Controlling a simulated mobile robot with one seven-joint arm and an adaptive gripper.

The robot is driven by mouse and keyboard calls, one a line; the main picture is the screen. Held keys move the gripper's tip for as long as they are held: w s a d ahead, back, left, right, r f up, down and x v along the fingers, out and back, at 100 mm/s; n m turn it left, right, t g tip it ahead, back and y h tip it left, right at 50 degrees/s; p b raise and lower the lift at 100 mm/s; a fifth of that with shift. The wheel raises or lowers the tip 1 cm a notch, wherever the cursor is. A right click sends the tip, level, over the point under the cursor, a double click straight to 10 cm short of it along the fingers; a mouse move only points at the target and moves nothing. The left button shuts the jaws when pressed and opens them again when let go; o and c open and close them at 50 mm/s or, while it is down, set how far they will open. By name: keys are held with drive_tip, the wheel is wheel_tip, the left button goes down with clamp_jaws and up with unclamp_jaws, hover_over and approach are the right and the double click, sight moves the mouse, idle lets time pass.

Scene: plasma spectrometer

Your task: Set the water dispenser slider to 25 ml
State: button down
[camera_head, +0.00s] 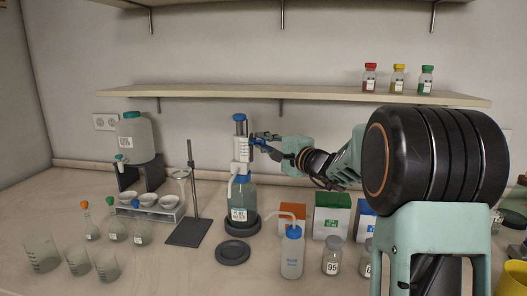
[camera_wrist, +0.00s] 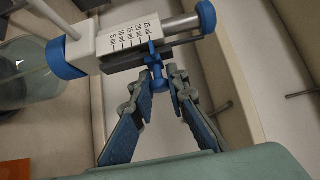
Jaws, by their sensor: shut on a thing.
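The water dispenser (camera_head: 241,165) is a bottle with a white scaled body and a blue-topped plunger, upright on a dark round base in the head view. In the wrist view its white body (camera_wrist: 105,42) shows marks from 5 to 25 ml. The blue slider (camera_wrist: 153,50) is at the 25 ml end of the scale, beside or very near that mark; exact alignment is hard to tell. My gripper (camera_wrist: 160,85) is shut on the slider's blue knob, with the fingertips meeting around it. In the head view my gripper (camera_head: 263,141) reaches the dispenser from the right.
A wash bottle (camera_head: 291,254) and several reagent boxes (camera_head: 331,212) stand below my arm. A metal stand (camera_head: 191,220) and a dark round disc (camera_head: 233,252) are left and in front of the dispenser. A shelf (camera_head: 300,95) runs above.

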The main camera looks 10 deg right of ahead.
drive_tip(key=shift+r, duration=0.15)
drive_tip(key=c, duration=1.9)
unclamp_jaws()
drive_tip(key=v, duration=1.2)
